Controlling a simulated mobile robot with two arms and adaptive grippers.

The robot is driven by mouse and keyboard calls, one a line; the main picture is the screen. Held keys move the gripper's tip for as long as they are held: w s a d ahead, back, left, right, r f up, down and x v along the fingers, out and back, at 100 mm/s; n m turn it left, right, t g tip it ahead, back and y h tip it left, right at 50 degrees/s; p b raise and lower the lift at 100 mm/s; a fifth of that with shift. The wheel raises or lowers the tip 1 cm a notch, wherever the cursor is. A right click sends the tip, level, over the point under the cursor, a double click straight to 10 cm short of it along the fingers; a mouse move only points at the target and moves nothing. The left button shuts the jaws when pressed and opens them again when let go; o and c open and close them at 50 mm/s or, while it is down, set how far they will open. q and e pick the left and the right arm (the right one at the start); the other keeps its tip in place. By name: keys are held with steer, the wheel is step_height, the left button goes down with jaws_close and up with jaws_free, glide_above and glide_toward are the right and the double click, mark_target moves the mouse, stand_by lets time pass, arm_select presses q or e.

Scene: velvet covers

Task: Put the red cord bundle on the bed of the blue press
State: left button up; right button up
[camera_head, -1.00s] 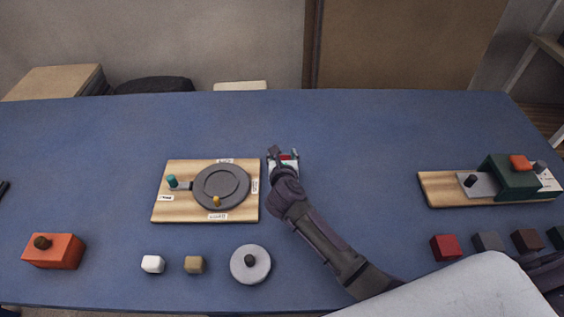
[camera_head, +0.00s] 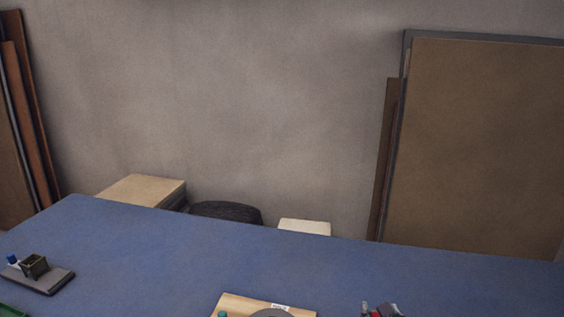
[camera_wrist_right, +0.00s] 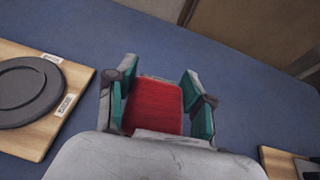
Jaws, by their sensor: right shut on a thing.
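In the right wrist view, the red cord bundle (camera_wrist_right: 157,104) lies between the teal pads of my right gripper (camera_wrist_right: 158,92), which is shut on it. Pale grey edges show at its near and far ends. In the head view, only the top of my right gripper (camera_head: 380,311) shows at the bottom edge, with a bit of red. A small device with a dark grey base (camera_head: 37,278), a dark box and a blue knob (camera_head: 12,260) stands at the table's far left; I cannot tell whether it is the blue press. My left gripper is out of view.
A wooden board with a dark grey disc (camera_wrist_right: 28,92) is left of my right gripper. Another wooden board (camera_wrist_right: 277,162) is at lower right. A green thing (camera_head: 12,311) is cut off at the table's left. The blue table (camera_head: 180,255) is clear between.

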steer(key=s+a+r, duration=0.1)
steer(key=s, duration=0.1)
steer(key=s+a+r+n+y, duration=0.1)
steer(key=s+r, duration=0.1)
steer(key=s+a+r+n+y, duration=0.1)
steer(key=s+a+r, duration=0.1)
steer(key=shift+r, duration=0.25)
steer(key=shift+s+m+g+h, duration=0.8)
steer(key=shift+s+m+h, duration=1.45)
steer(key=shift+m+h, duration=0.6)
steer(key=shift+w+a+n+t+y, duration=0.1)
steer(key=shift+w+n+t+y, duration=0.2)
steer(key=shift+w+n+y, duration=0.55)
steer(key=shift+w+d+n+t+y, duration=0.1)
steer(key=shift+w+n+t+y, duration=0.3)
steer(key=shift+n+y, duration=0.75)
steer(key=shift+w+a+n+t+y, duration=0.1)
steer(key=shift+w+n+t+y, duration=0.1)
steer(key=shift+w+n+y, duration=0.75)
